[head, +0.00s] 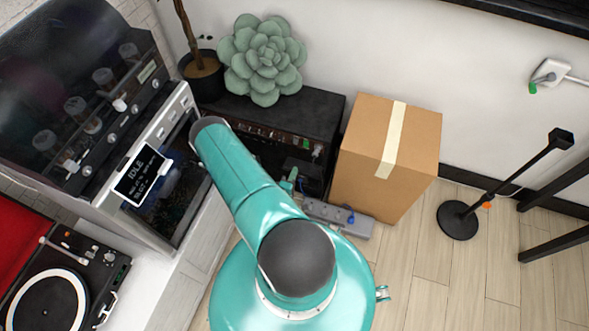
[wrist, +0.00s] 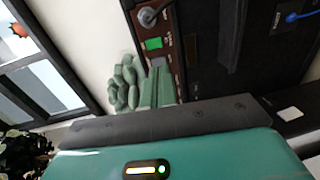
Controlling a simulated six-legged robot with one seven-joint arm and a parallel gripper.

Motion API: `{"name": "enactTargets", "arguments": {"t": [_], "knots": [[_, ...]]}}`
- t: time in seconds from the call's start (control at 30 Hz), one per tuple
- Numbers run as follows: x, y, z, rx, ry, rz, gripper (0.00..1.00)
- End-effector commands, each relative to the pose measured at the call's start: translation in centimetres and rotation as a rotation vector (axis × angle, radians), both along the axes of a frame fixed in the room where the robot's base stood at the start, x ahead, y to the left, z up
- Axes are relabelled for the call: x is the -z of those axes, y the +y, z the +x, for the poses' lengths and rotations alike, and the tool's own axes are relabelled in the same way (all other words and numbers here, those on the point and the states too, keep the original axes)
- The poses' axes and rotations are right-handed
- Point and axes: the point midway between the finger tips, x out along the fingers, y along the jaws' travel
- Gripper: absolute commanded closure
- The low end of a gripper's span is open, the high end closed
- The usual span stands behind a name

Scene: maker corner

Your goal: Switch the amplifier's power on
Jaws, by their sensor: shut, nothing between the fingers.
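The amplifier (head: 318,108) is a black box against the wall, with a succulent on its top. Its brown control panel shows close up in the wrist view (wrist: 178,50), turned sideways by the camera. A lit green switch (wrist: 153,44) sits on that panel beside a grey round plug or knob (wrist: 148,17). My gripper (head: 291,180) is in front of the amplifier's panel. In the wrist view its fingers (wrist: 158,64) are shut and empty, with the tips close to the green switch. I cannot tell whether they touch it. My arm hides part of the amplifier's front.
A cardboard box (head: 412,150) stands right of the amplifier. A power strip (head: 325,211) with a blue plug lies on the floor before it. A machine with an IDLE screen (head: 143,176) and a turntable (head: 105,262) are at left.

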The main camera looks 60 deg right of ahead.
Motion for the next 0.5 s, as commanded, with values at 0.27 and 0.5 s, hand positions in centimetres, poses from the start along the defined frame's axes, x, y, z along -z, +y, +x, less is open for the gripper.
{"name": "enactTargets", "arguments": {"t": [0.27,0.5], "knots": [[0.6,-5.5,1.0,0.003,-0.004,-0.002,1.00],[1.1,-9.8,1.8,0.003,-0.004,-0.003,1.00]]}}
